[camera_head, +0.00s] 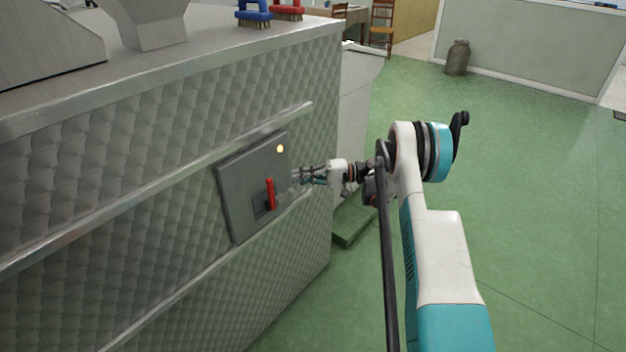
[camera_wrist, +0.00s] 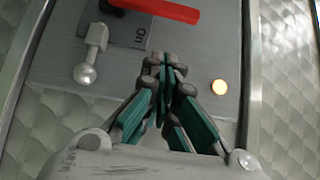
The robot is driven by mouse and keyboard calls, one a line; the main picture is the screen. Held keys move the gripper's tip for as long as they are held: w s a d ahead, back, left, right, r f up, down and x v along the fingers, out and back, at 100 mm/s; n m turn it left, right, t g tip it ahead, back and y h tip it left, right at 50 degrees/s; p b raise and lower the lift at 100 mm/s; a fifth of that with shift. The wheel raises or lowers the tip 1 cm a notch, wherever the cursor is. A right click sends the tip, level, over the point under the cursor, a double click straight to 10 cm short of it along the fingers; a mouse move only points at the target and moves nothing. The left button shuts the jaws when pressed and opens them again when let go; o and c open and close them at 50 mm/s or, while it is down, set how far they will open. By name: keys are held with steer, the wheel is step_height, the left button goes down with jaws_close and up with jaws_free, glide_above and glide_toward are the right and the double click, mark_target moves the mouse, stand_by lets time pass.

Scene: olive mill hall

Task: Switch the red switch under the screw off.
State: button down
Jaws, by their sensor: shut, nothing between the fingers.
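The red switch (camera_head: 270,193) is a red lever on a grey panel (camera_head: 236,190) on the side of the quilted metal machine. In the head view the lever stands upright. In the wrist view its red handle (camera_wrist: 165,9) crosses the top edge, partly cut off, beside a dark plate lettered "ON". A small yellow lamp (camera_head: 280,149) glows on the panel; it also shows in the wrist view (camera_wrist: 219,87). My gripper (camera_head: 296,176) is shut and empty, right of the lever and close in front of the panel. In the wrist view its fingertips (camera_wrist: 165,64) are apart from the red handle.
A metal latch with a round knob (camera_wrist: 85,74) sits on the panel. A metal rail (camera_head: 180,172) runs along the machine above the panel. Blue (camera_head: 254,14) and red (camera_head: 288,10) brushes lie on top.

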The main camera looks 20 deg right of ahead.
mark_target(269, 195)
steer(key=a, duration=0.2)
steer(key=a+b, duration=0.1)
steer(key=a, duration=0.1)
steer(key=s+a+b, duration=0.1)
steer(key=a, duration=0.1)
steer(key=shift+a, duration=0.1)
steer(key=shift+r, duration=0.1)
